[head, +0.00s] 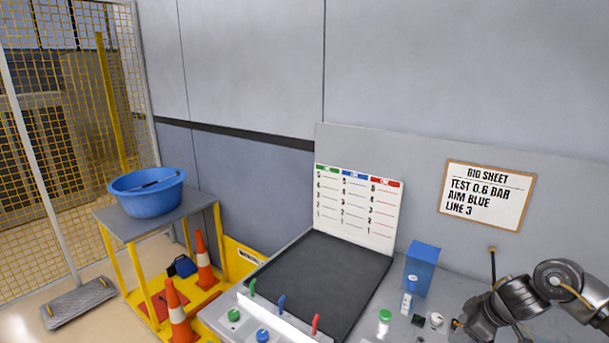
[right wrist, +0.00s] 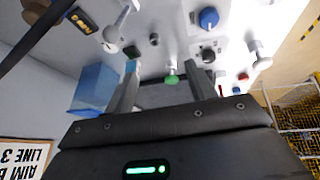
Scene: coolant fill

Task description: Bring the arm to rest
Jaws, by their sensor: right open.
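My right arm (head: 500,305) comes in at the lower right of the head view, over the right end of the grey bench. My right gripper (right wrist: 162,64) shows in the right wrist view with its two fingers apart and nothing between them. Beyond the fingers are the panel's knobs and a green button (right wrist: 172,78), which also shows in the head view (head: 385,315). The fingertips are not clear in the head view. My left gripper is not in view.
A blue box (head: 422,265) stands beside my right arm. A dark mat (head: 330,275), coloured levers (head: 282,303) and a chart board (head: 357,208) are on the bench. A sign (head: 487,195) reads "AIM BLUE LINE 3". At left are a blue basin (head: 147,195) and orange cones (head: 203,262).

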